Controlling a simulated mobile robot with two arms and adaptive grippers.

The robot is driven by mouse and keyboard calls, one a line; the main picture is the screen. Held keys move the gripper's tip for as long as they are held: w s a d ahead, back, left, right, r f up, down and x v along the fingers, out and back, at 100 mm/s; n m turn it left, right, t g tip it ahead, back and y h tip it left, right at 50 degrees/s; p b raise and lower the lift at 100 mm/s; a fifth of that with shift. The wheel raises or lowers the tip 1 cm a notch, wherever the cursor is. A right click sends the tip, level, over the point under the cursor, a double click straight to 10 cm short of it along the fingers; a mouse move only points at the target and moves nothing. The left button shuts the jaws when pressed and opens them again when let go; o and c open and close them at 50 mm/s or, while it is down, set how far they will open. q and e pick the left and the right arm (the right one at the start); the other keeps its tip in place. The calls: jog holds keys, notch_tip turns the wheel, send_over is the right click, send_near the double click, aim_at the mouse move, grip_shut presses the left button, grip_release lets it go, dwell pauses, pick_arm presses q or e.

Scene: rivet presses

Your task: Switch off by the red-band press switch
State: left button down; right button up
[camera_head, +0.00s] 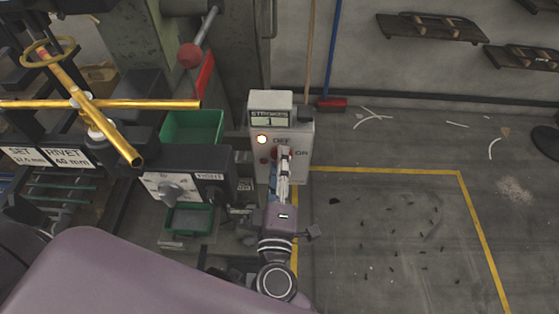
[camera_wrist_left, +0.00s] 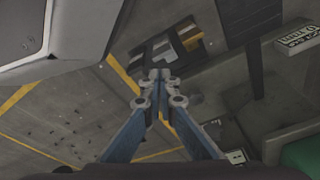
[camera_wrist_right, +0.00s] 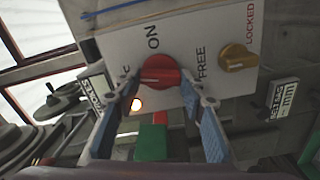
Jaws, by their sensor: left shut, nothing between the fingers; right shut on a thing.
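The press switch is a red knob (camera_wrist_right: 160,74) on a white panel (camera_wrist_right: 113,50), with ON printed beside it. My right gripper (camera_wrist_right: 164,92) has its fingers on either side of the knob and is shut on it. In the head view the same gripper (camera_head: 284,160) reaches the grey switch box (camera_head: 302,133), covering most of the knob. OFF is printed above it there. A lamp (camera_head: 262,139) on the box is lit; it also glows in the right wrist view (camera_wrist_right: 136,104). A red band (camera_head: 205,76) shows on the press. My left gripper (camera_wrist_left: 160,76) is shut and empty.
A yellow knob (camera_wrist_right: 237,58) sits between FREE and LOCKED. A STROKES counter (camera_head: 270,118) reading 1 tops the box. A yellow handle (camera_head: 130,104), a green bin (camera_head: 192,126) and another control box (camera_head: 180,187) stand left. Floor at the right is mostly clear.

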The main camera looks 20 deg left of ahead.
pick_arm(q)
jog(key=shift+s+a+f+p, duration=0.2)
jog(key=shift+s+f+p, duration=0.3)
jog(key=shift+s+f, duration=1)
pick_arm(e)
jog(key=shift+f+n, duration=0.1)
jog(key=shift+n, duration=1.5)
pick_arm(q)
jog(key=shift+f, duration=0.1)
pick_arm(e)
jog(key=o, duration=1.2)
jog(key=shift+c, duration=0.2)
jog(key=shift+s, duration=0.1)
jog(key=v, duration=1.2)
